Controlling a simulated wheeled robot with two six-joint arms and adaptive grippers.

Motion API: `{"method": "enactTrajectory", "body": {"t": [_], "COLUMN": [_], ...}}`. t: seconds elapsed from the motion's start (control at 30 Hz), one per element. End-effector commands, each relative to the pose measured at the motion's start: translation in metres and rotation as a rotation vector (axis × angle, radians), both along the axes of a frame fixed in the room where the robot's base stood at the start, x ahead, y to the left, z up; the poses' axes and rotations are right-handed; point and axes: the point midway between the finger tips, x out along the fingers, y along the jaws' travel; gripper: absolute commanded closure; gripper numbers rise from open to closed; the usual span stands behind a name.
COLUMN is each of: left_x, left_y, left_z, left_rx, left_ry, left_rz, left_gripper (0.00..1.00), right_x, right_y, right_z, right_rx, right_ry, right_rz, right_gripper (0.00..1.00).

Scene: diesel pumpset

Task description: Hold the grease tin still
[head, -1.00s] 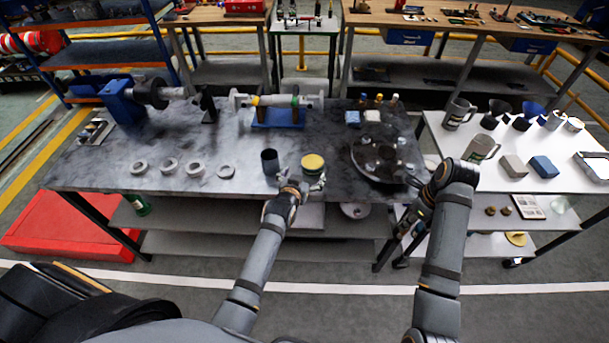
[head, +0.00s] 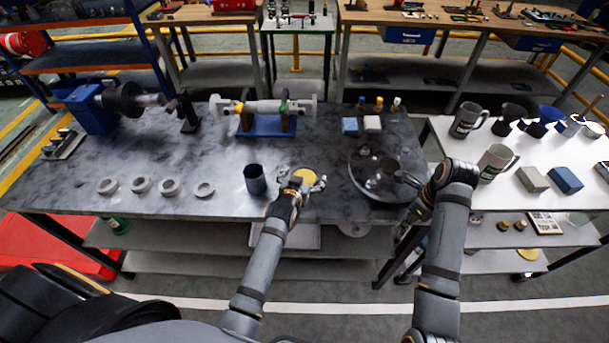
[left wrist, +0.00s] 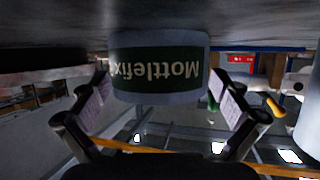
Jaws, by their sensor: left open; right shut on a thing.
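The grease tin (head: 305,177) stands near the table's front edge, with a yellow top in the head view. In the left wrist view the tin (left wrist: 158,68) appears upside down, with a grey body and dark "Mottlefix" label. My left gripper (head: 304,184) is open around the tin. In the left wrist view the fingers of my left gripper (left wrist: 160,98) are on either side of it, with visible gaps. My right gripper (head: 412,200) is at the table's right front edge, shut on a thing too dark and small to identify.
A dark cup (head: 255,180) stands just left of the tin. Several pale rings (head: 140,185) lie at the left. A blue-based fixture (head: 266,127) stands behind. The marble-patterned tabletop (head: 215,155) is clear between them.

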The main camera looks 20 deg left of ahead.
Motion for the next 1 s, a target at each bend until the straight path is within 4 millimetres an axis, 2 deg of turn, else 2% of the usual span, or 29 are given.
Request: {"method": "enactTrajectory", "body": {"t": [0.17,0.67,0.7,0.8,1.0], "left_x": [-0.0003,-0.0001,-0.0001,-0.0001,-0.0001], "left_y": [-0.0001,-0.0001,-0.0001,0.0,0.0], "left_z": [-0.0004,-0.0001,0.0,0.0,0.0], "left_rx": [0.0,-0.001,-0.001,-0.001,-0.001], "left_ry": [0.002,0.001,0.001,0.001,0.001], "left_rz": [0.0,0.0,0.0,0.0,0.0], "left_gripper": [0.0,0.67,0.19,0.08,0.08], "right_x": [-0.0001,0.0,0.0,0.0,0.0], "right_y": [0.0,-0.0001,-0.0001,-0.0001,-0.0001], "right_z": [0.0003,0.0004,0.0004,0.0004,0.0004], "right_rx": [0.0,0.0,0.0,0.0,0.0], "right_ry": [0.0,0.0,0.0,0.0,0.0], "right_rz": [0.0,0.0,0.0,0.0,0.0], "right_gripper": [1.0,1.0,1.0,1.0,1.0]}}
